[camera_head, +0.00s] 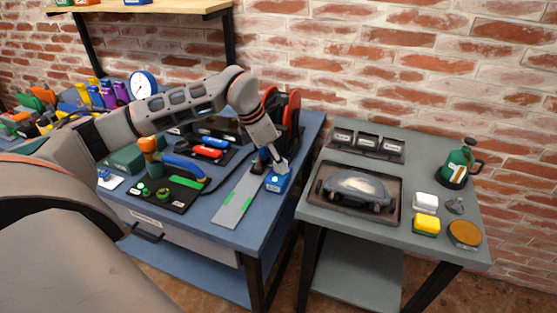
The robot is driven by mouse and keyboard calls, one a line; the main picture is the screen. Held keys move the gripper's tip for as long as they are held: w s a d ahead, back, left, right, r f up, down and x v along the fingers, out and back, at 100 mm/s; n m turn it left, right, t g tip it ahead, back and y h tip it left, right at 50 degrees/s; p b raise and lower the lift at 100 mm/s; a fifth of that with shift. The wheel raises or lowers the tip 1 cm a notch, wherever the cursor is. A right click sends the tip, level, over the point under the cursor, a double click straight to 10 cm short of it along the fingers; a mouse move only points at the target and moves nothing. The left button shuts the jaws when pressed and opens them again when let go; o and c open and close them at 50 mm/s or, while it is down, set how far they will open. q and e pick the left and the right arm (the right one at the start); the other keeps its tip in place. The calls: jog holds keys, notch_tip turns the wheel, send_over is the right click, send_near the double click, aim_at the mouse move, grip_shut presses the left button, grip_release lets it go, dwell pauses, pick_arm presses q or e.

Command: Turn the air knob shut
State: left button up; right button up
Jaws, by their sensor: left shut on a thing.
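My left arm comes in from the left and reaches over the blue workbench. Its gripper (281,166) points down at the bench's right end and is shut at the back of a small blue box (275,184). The box has a pale round spot on its front part. The air knob itself is hidden by the fingers or too small to make out; the fingers are closed where it would sit on the box. My right gripper is not in view.
A grey plate with green marks (233,207) lies just left of the box. A red reel (291,118) stands behind the gripper. A black mat (165,192) holds tools. A grey side table (325,211) across a gap carries a tray (398,205), sponge (427,222) and green can (456,166).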

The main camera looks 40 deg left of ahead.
pick_arm(q)
jog(key=shift+w+r+m+g+h+p, duration=0.1)
jog(key=shift+m+g+h+p, duration=0.1)
jog(key=shift+m+p, duration=0.3)
jog(key=shift+r+m+g+h+p, duration=0.1)
jog(key=shift+m+h+p, duration=0.15)
jog(key=shift+m, duration=0.45)
jog(key=m+g+p, duration=0.1)
jog(key=m, duration=0.1)
jog(key=shift+w+a+m+h, duration=0.1)
jog(key=shift+m+h, duration=0.15)
jog(key=shift+m, duration=0.15)
jog(key=m+g+p, duration=0.2)
jog(key=m+p, duration=0.1)
jog(key=m, duration=0.3)
jog(key=shift+w, duration=0.15)
jog(key=m+g, duration=0.1)
jog(key=m, duration=0.1)
jog(key=shift+f+m+p, duration=0.1)
jog(key=shift+m+p, duration=0.2)
jog(key=shift+m, duration=0.1)
jog(key=shift+w+f+m+g, duration=0.1)
jog(key=shift+m+g, duration=0.6)
jog(key=shift+m, duration=0.9)
jog(key=o, duration=1.1)
